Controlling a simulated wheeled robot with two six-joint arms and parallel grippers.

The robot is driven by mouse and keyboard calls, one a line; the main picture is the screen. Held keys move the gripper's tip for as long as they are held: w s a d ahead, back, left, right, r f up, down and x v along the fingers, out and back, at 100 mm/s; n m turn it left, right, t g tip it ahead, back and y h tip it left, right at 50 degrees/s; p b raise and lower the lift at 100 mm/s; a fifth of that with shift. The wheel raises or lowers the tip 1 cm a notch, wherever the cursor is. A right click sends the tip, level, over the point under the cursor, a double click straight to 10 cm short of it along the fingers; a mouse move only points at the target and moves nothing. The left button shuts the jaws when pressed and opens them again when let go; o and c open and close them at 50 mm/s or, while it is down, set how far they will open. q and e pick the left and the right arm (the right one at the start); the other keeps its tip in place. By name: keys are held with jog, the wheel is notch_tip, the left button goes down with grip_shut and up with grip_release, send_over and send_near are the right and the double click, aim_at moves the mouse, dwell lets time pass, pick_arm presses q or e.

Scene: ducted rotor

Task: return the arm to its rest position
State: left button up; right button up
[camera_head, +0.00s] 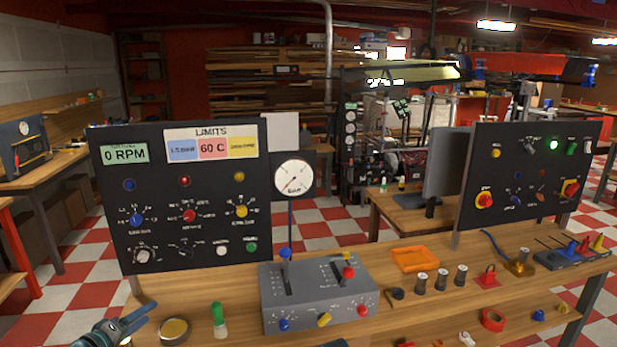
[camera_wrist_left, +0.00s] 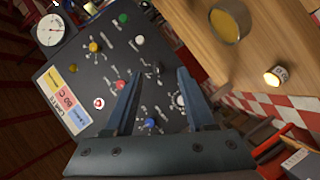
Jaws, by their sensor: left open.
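My left gripper (camera_head: 134,318) is at the lower left of the head view, in front of the bench's left front part. Its jaws are apart and hold nothing. In the left wrist view its two fingers (camera_wrist_left: 158,100) point at the black panel with knobs (camera_wrist_left: 100,75), with a clear gap between them. The same black panel (camera_head: 140,170) stands upright behind the gripper in the head view. My right gripper is in neither view.
A round tin (camera_head: 174,330) and a green-and-white bottle (camera_head: 218,320) stand right of the gripper on the wooden bench (camera_head: 240,312). A grey control box (camera_head: 300,310) stands in the middle. A second black panel (camera_head: 525,185) stands at right. Several small parts lie along the bench.

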pick_arm(q)
jog(key=s+d+f+m+g+h+p, duration=0.1)
jog(key=d+f+m+g, duration=0.3)
jog(key=d, duration=0.7)
jog(key=s+d+f+m+g+h+p, duration=0.1)
jog(key=d+f+m+g+h, duration=0.2)
jog(key=d, duration=0.9)
jog(key=s+d+f+m+g+y+p, duration=0.1)
jog(key=s+d+f+m+g+y, duration=0.1)
jog(key=s+d, duration=0.4)
jog(key=s+d+f+m+g+y+p, duration=0.1)
jog(key=s+d+f+m+g+y, duration=0.1)
jog(key=s+d+m+g+y, duration=0.2)
jog(key=shift+s+d+f+g+y, duration=0.4)
jog(key=shift+s+d+g+y, duration=0.5)
jog(key=shift+s+d+y, duration=0.4)
jog(key=shift+a, duration=0.15)
